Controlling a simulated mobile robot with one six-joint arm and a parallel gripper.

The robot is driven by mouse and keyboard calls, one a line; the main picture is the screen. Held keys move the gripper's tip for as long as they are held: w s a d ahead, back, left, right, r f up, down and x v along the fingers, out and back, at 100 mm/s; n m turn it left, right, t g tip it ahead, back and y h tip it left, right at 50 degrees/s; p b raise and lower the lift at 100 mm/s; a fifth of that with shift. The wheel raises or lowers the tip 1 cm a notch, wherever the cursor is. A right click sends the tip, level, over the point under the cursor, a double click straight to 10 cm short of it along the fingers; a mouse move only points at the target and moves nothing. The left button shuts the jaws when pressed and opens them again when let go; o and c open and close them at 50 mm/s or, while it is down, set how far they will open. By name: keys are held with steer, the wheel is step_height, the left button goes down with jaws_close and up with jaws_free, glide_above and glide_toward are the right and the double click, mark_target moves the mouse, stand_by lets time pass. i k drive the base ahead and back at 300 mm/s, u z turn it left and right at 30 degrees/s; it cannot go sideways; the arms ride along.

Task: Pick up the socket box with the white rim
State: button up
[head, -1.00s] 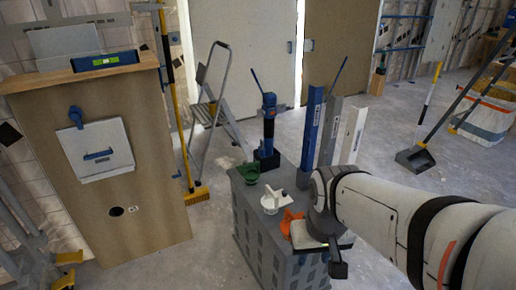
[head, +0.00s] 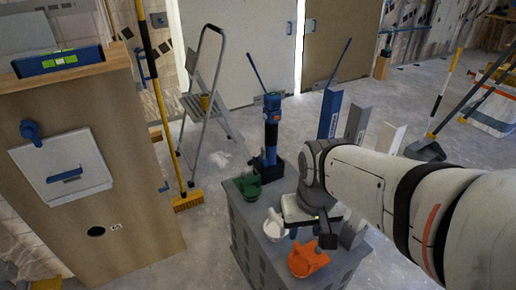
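Three small round pieces sit on top of a grey block-like stand (head: 252,240) in the head view. A green one (head: 248,187) is at the back, a white one (head: 274,226) is in the middle, and an orange one (head: 308,260) is at the front. The white piece shows a pale round rim and is partly covered by my gripper. The orange piece also has a pale edge at its lower left. My gripper (head: 328,238) hangs over the stand, right of the white piece and behind the orange one. Its fingertips are too small and dark to tell open from shut.
A blue and black tool (head: 271,135) stands behind the stand, with upright blue and grey profiles (head: 329,115) to its right. A wooden panel (head: 120,215) with a white box (head: 62,168) is at left. A stepladder (head: 205,95) and broom (head: 160,110) stand between.

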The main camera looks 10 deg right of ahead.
mark_target(273, 227)
steer(key=z, duration=0.15)
steer(key=k, duration=0.55)
steer(key=u, duration=2.65)
steer(key=k, duration=0.95)
steer(key=z, duration=1.8)
steer(key=i, duration=1)
steer(key=u, duration=0.05)
